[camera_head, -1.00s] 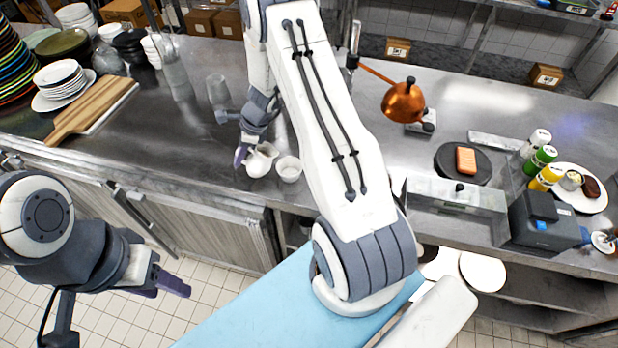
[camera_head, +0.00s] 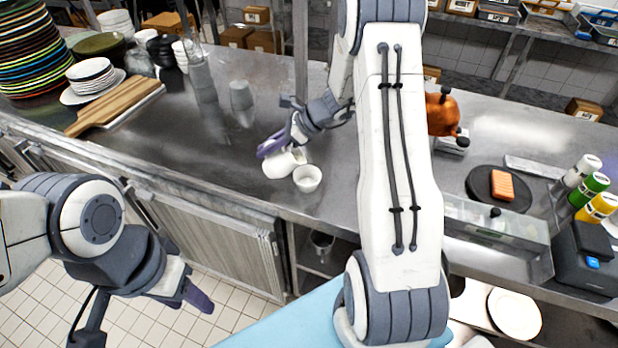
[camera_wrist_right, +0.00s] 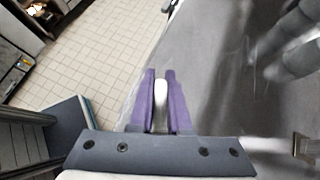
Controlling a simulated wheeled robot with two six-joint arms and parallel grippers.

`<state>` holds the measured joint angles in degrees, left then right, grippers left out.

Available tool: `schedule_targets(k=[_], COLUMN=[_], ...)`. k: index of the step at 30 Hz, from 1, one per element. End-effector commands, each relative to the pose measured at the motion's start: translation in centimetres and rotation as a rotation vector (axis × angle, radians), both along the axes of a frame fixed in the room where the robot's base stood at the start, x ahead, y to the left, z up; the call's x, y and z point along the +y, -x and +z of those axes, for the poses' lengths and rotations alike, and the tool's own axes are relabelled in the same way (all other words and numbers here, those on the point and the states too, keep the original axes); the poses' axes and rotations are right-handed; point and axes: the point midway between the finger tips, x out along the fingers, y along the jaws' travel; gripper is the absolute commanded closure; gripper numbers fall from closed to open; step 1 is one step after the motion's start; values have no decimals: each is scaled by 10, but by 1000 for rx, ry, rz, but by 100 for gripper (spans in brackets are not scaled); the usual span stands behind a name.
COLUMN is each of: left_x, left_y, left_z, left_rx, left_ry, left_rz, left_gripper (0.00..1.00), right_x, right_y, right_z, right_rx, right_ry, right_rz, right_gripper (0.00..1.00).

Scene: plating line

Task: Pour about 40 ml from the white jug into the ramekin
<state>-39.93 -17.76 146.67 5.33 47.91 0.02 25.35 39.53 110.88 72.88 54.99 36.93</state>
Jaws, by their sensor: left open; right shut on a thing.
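The white jug (camera_head: 281,164) is at the front part of the steel counter, just left of the white ramekin (camera_head: 308,179). My right gripper (camera_head: 270,148) is shut on the jug, at its upper left side. In the right wrist view the purple fingers (camera_wrist_right: 160,95) close on a narrow white part, likely the handle. The jug looks tilted toward the ramekin, its lip close to the rim. I cannot see any stream or the level inside either one. My left gripper (camera_head: 188,286) is open and empty over the floor, in front of the counter.
A wooden board (camera_head: 115,108) and stacked plates are at the left. A black round plate (camera_head: 480,186) and bottles are at the right. The counter left of the jug is clear.

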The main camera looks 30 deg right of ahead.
Motion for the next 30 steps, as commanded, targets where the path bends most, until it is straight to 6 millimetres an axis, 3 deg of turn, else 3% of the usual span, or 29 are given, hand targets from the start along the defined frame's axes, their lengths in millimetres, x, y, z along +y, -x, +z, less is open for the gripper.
schedule_targets(k=[20,30], left_x=[0,0], left_y=[0,0], left_z=[-31,-32], left_rx=[0,0], left_ry=[0,0], left_rz=[-1,-1], left_gripper=[50,50], right_x=[1,1], right_y=[-1,0], right_z=[8,10], right_rx=[-96,-103], right_ry=[-157,-173], right_rz=[13,14], right_gripper=[100,100])
